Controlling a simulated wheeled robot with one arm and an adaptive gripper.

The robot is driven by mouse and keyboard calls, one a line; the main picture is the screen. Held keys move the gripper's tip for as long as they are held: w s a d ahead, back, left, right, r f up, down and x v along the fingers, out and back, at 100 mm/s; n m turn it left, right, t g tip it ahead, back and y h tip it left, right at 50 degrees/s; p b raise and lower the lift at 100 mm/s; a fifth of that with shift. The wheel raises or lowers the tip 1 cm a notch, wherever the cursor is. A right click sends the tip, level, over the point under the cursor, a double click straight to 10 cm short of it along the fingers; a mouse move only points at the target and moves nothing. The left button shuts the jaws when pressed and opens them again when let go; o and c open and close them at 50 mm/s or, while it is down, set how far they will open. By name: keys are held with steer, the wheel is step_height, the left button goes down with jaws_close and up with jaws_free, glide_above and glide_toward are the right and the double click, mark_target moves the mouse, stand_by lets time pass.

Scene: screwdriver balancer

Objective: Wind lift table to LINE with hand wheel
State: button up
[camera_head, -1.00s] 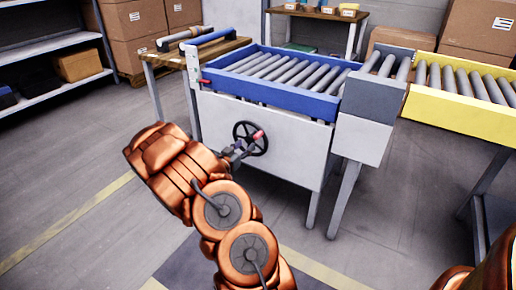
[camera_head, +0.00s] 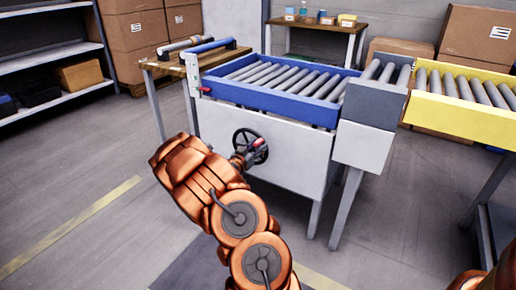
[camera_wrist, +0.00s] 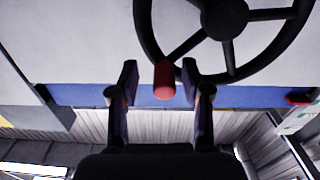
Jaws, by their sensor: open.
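The hand wheel (camera_head: 243,143) is black with spokes, mounted on the white front panel of the lift table (camera_head: 283,108), which has a blue frame and grey rollers on top. The wheel's red handle (camera_head: 258,142) is at its right side in the head view. In the wrist view the wheel (camera_wrist: 229,66) fills the upper right, and the red handle (camera_wrist: 165,81) stands between the two fingers. My gripper (camera_wrist: 159,80) is open, with a gap on each side of the handle. In the head view my arm hides most of the gripper.
A yellow roller conveyor (camera_head: 455,117) stands at the right, beyond a grey fixed roller section (camera_head: 373,104). A wooden bench (camera_head: 163,68) stands at the left behind the table. A red marker (camera_head: 206,90) is at the table's left corner. Floor at the left is clear.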

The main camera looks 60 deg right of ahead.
steer(key=shift+d, duration=0.4)
steer(key=shift+c, duration=0.2)
steer(key=c, duration=0.7)
jaws_close()
steer(key=shift+s, duration=0.1)
